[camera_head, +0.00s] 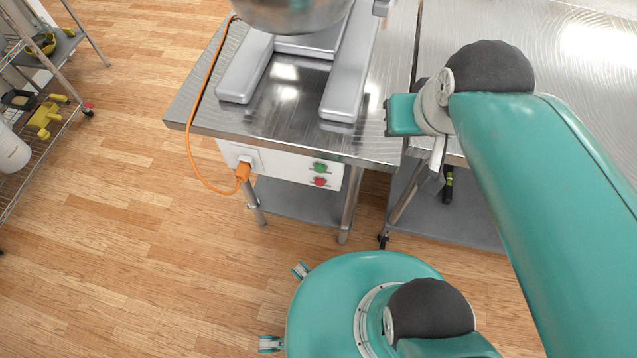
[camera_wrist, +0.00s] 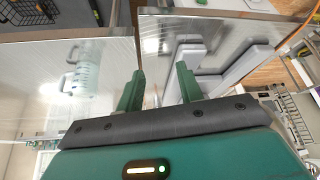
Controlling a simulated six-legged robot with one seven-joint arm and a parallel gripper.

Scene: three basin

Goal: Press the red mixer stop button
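The red button (camera_head: 320,182) is on a white control panel (camera_head: 283,166) under the front edge of a steel table, in the head view. A green button (camera_head: 320,168) sits just above it. The mixer's grey base (camera_head: 350,75) stands on that table, and its bowl is cut off at the top. My gripper (camera_wrist: 159,90) shows in the wrist view with its two green fingers apart and nothing between them. The mixer's base also shows there (camera_wrist: 235,68). I cannot make out the buttons in the wrist view. My arm is right of the panel, apart from it.
An orange cable (camera_head: 200,165) is plugged into the panel's left side and hangs in a loop. A second steel table (camera_head: 455,30) adjoins on the right. A wire shelf (camera_head: 45,110) stands at the far left. The wooden floor (camera_head: 150,210) before the panel's left is clear.

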